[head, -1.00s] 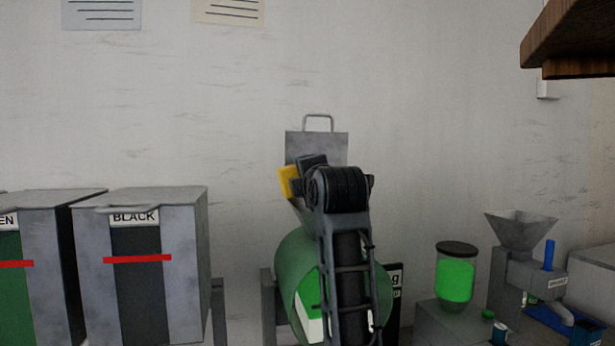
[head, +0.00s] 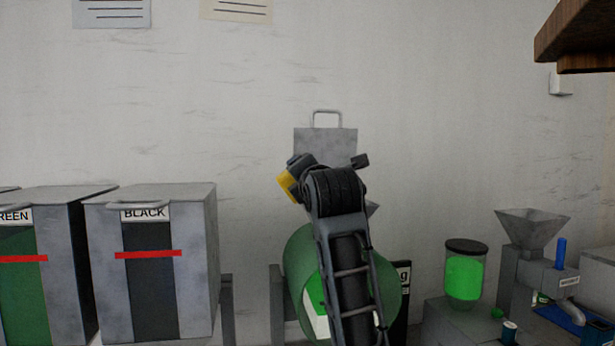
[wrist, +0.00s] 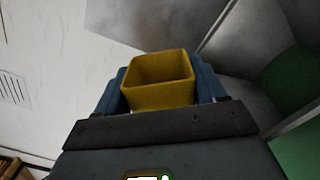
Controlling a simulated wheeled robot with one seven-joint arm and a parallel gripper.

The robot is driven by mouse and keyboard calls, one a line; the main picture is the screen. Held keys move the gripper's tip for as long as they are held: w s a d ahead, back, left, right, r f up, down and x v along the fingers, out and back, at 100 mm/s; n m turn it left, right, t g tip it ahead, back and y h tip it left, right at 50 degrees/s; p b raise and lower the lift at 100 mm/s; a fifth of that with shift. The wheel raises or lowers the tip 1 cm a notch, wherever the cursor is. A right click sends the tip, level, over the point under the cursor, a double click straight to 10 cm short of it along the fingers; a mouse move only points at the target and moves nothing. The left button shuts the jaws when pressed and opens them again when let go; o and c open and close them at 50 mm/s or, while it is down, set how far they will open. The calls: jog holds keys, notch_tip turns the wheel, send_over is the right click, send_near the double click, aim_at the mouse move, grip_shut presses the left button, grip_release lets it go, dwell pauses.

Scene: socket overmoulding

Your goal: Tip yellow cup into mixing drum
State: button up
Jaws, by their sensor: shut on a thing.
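The yellow cup (wrist: 158,82) is held between the blue fingers of my gripper (wrist: 160,92) in the wrist view. Its square mouth shows, and I cannot make out contents inside. In the head view a small part of the yellow cup (head: 287,186) shows at the left of my wrist, tilted; my arm hides the rest. The green mixing drum (head: 302,262) stands below and behind my arm, partly hidden by it. A grey hopper-like piece with a raised handled lid (head: 326,143) stands above the drum, behind my wrist.
A bin labelled BLACK (head: 203,265) and a green bin (head: 25,285) stand at the left. At the right are a jar of green material (head: 465,277) and a machine with a grey funnel (head: 532,228). A wooden shelf (head: 580,42) juts in at the upper right.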

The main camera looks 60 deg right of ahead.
jog(key=shift+w+a+f+n+y, duration=0.2)
jog(key=shift+w+a+f+n, duration=0.2)
jog(key=shift+w+f+n, duration=0.25)
jog(key=shift+w+a+f+n+y, duration=0.2)
jog(key=shift+w+a+f+n, duration=0.2)
jog(key=shift+f+n, duration=0.35)
jog(key=w+a+n, duration=0.1)
jog(key=n, duration=0.1)
jog(key=w+a+n, duration=0.1)
jog(key=n, duration=0.2)
jog(key=w+a+r+n, duration=0.1)
jog(key=n, duration=0.1)
jog(key=shift+w+r+n, duration=0.1)
jog(key=shift+w+n, duration=0.2)
jog(key=shift+n, duration=0.1)
jog(key=shift+d+r, duration=0.1)
jog(key=shift+h, duration=0.3)
jog(key=shift+s+r, duration=0.1)
jog(key=shift+r, duration=1.9)
